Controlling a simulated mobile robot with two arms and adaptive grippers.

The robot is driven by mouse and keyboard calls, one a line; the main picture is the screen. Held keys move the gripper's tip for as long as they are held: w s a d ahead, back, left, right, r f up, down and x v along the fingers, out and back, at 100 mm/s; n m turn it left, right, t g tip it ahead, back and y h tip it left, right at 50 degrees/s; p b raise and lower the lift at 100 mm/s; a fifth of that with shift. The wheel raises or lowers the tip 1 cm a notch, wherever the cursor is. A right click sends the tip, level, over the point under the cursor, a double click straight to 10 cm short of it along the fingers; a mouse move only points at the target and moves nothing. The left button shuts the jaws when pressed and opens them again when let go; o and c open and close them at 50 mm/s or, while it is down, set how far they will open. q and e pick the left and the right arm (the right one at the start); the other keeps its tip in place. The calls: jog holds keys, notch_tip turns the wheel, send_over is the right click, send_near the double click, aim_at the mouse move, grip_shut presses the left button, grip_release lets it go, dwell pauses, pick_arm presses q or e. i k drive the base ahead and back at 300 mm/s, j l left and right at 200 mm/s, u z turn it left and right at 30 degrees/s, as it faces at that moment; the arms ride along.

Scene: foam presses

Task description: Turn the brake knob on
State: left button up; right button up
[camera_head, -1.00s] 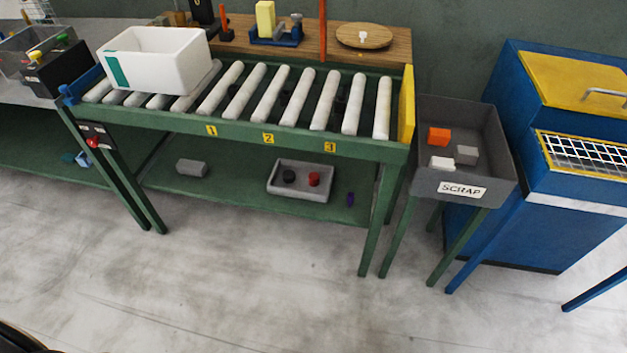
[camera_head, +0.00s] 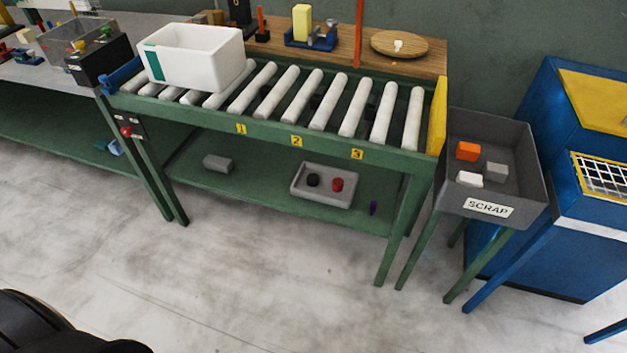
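A small dark panel (camera_head: 130,126) is fixed on the front left leg of the roller conveyor (camera_head: 210,118). A red knob (camera_head: 126,131) is on this panel and looks like the brake knob, but it is too small to read its setting or any label. Neither of my grippers shows. A black rounded part at the lower left corner is likely mine, and no fingers are visible on it.
A white bin (camera_head: 196,66) sits on the rollers' left end. A grey scrap tray (camera_head: 507,190) stands at the conveyor's right end, beside a blue machine (camera_head: 545,250). A grey bench (camera_head: 40,72) adjoins on the left. The floor in front is clear.

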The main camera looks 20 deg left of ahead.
aim_at(127, 132)
jog(key=u, duration=1.75)
